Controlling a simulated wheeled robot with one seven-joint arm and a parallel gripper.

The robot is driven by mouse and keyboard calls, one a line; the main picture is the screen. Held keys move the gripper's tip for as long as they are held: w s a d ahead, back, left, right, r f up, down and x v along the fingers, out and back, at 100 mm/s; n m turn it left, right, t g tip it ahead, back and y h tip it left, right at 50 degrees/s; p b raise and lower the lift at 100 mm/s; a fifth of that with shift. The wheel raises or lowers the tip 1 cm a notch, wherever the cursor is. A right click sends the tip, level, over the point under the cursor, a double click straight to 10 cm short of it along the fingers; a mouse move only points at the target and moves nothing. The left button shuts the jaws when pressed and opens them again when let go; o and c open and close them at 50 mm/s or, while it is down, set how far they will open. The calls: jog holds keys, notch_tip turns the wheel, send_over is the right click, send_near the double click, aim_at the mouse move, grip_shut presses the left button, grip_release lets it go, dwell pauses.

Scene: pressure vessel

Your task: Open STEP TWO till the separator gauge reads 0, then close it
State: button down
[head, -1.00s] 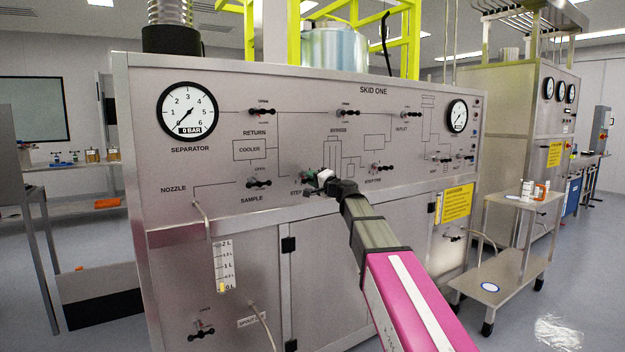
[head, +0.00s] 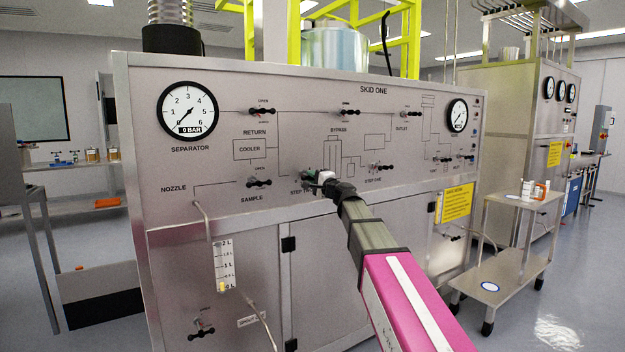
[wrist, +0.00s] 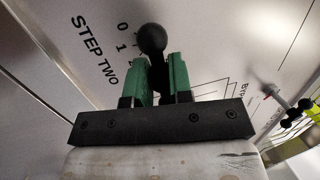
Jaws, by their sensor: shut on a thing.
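The STEP TWO valve handle (wrist: 152,40) is black with a ball end and sits by its label and the marks 0 and 1 in the wrist view. My gripper (wrist: 160,72) has its green fingers shut on this handle; its ball shows just beyond the fingertips. In the head view my gripper (head: 312,177) is at the panel and hides most of the handle and part of the label. The separator gauge (head: 187,109) is round and white at the panel's upper left. Its window reads "0 BAR" and its needle points to the lower left.
The SKID ONE panel (head: 230,85) carries other black valve handles, with SAMPLE (head: 259,182) to the left and STEP ONE (head: 378,168) to the right. A level tube (head: 224,266) hangs below the nozzle. A steel cart (head: 510,270) stands right of the skid.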

jog(key=c, duration=1)
grip_release()
jog(key=shift+c, duration=0.2)
jog(key=v, duration=1.1)
jog(key=shift+w+f, duration=0.1)
jog(key=shift+f, duration=0.1)
